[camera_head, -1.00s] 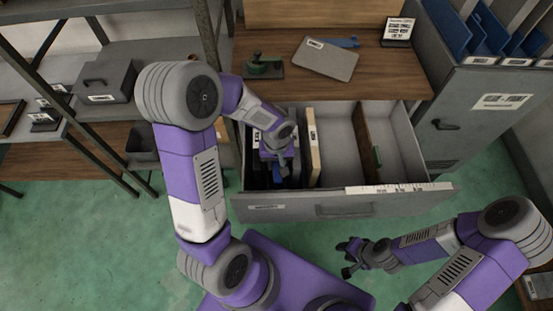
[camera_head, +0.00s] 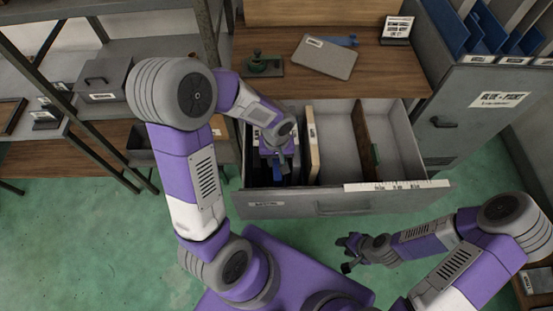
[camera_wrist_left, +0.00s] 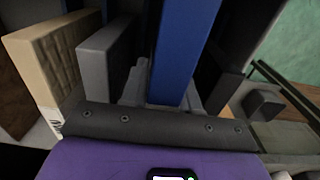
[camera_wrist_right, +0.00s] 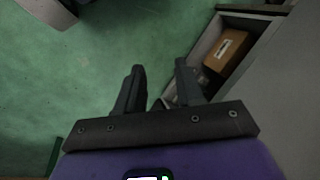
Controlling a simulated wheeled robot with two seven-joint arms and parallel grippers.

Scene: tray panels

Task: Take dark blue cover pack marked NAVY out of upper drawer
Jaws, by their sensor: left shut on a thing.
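The upper drawer (camera_head: 330,208) is pulled open below the wooden worktop. My left gripper (camera_head: 279,160) reaches down into its left compartment. In the left wrist view, my left gripper (camera_wrist_left: 166,88) is shut on a dark blue pack (camera_wrist_left: 186,45), which stands upright between its fingers. The pack's blue edge (camera_head: 278,172) also shows below the gripper in the head view. I see no NAVY mark; much of the pack is hidden by the gripper. My right gripper (camera_head: 348,254) hangs empty in front of the drawer, its fingers (camera_wrist_right: 160,75) apart in the right wrist view.
A grey pack (camera_wrist_left: 105,55) and a tan pack (camera_wrist_left: 48,60) stand beside the blue one; dark packs stand on its other side. A brown divider (camera_head: 372,150) splits the drawer. A grey cabinet (camera_head: 470,120) stands right, shelves left. Green floor (camera_head: 90,235) is clear.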

